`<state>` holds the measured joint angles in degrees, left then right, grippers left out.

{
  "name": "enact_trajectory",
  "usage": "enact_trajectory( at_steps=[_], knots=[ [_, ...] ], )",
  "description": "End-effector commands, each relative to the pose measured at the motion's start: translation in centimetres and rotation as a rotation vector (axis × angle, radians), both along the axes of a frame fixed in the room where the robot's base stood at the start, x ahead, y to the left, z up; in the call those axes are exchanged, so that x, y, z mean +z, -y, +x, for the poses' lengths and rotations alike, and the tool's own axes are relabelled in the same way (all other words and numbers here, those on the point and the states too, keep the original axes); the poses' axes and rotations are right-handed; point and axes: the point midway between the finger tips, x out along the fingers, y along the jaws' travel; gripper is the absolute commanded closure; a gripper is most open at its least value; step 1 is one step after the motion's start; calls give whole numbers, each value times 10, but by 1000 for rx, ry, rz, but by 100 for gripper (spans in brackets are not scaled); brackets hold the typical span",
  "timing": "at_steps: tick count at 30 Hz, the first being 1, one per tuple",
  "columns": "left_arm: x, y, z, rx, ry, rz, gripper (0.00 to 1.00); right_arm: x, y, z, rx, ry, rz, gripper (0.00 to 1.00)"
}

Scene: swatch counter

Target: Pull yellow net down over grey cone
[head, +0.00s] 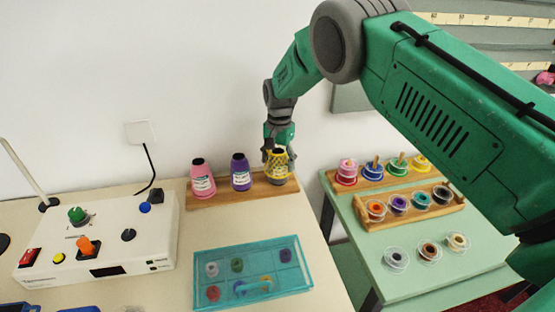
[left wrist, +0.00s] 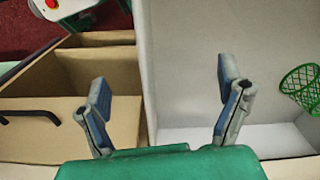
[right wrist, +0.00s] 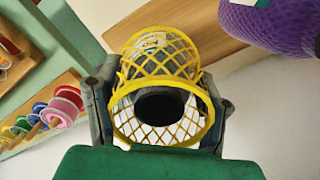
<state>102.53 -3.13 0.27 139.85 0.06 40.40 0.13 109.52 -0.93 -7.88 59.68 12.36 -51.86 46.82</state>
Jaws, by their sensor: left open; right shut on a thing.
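The grey cone (head: 280,179) stands upright at the right end of a wooden rack, beside a purple cone (head: 241,172) and a pink cone (head: 202,180). The yellow net (head: 272,161) is around the grey cone. My right gripper (head: 279,150) comes from above and is shut on the net, one finger on each side. In the right wrist view, the net (right wrist: 165,50) runs along the cone, and its near rim encircles the cone's dark top (right wrist: 160,106). The net's far edge is hard to make out. My left gripper (left wrist: 165,95) is open and empty.
The wooden rack (head: 225,194) stands against the wall. A teal compartment box (head: 205,290) and a white control box (head: 150,240) are in front. A green side table (head: 375,263) holds several spools.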

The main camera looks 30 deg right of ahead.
Motion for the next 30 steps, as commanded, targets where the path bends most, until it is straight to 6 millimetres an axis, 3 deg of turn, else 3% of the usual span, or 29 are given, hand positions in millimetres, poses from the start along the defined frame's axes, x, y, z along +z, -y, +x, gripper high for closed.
enact_trajectory(
  at_steps=[13, 30],
  knots=[
    [-12, 0, 0, 0, 0, 0, 13, -21, 0, 0, 0, 0, 0, 60],
    [-13, 0, 0, 0, 0, 0, 13, -23, 0, 0, 0, 0, 0, 60]
  ],
)
